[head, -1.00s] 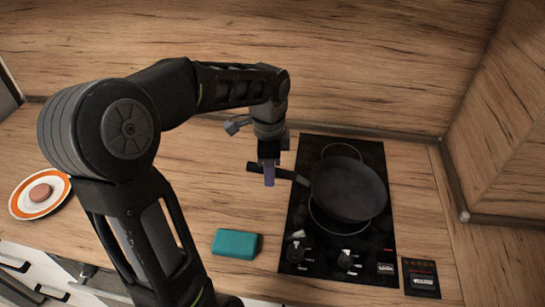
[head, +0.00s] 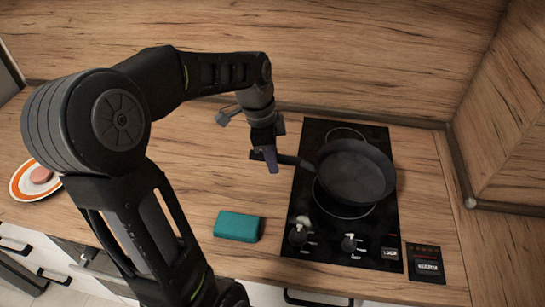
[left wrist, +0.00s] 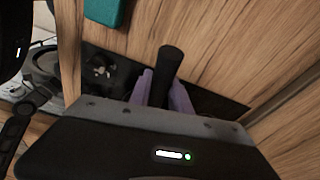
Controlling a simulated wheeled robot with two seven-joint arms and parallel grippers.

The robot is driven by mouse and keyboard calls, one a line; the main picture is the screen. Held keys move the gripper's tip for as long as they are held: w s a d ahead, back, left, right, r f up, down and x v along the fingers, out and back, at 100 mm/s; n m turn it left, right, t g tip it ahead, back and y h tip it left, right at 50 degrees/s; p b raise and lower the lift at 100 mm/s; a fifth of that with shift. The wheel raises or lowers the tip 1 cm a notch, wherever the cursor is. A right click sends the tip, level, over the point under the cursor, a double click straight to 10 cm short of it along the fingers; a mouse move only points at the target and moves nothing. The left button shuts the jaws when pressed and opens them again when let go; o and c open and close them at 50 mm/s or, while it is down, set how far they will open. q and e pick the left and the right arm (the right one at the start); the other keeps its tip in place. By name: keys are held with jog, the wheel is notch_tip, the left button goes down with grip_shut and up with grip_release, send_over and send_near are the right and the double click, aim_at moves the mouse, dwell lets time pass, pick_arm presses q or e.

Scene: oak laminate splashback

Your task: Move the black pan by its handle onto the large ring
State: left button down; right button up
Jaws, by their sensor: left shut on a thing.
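The black pan (head: 357,174) is over the black cooktop (head: 312,140), between its two rings and overlapping both in the head view. I cannot tell whether it touches the cooktop. The nearer, large ring (head: 345,218) shows only as an arc below the pan; the farther, smaller ring (head: 343,128) shows as an arc above it. My left gripper (head: 270,160) is shut on the pan's handle (head: 290,160), left of the pan. In the left wrist view the handle (left wrist: 171,64) stands between the purple fingers (left wrist: 162,90); the pan's bowl is hidden. My right gripper is not in view.
A teal box (head: 237,226) lies on the counter left of the cooktop. A white and orange plate (head: 20,190) with a round item sits at far left. Knobs (head: 348,242) line the cooktop's front. The wooden splashback (head: 400,60) stands behind.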

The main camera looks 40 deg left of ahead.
pick_arm(q)
jog(key=shift+f+b, duration=2.15)
jog(key=shift+f, duration=0.8)
jog(key=shift+d, duration=0.15)
jog(key=shift+f+b, duration=0.5)
jog(key=shift+f, duration=0.15)
jog(key=c, duration=1.1)
grip_release()
jog(key=shift+s, duration=0.1)
jog(key=shift+s+a, duration=1.05)
jog(key=shift+a, duration=0.35)
jog(key=shift+s+a, duration=1.05)
jog(key=shift+a, duration=0.3)
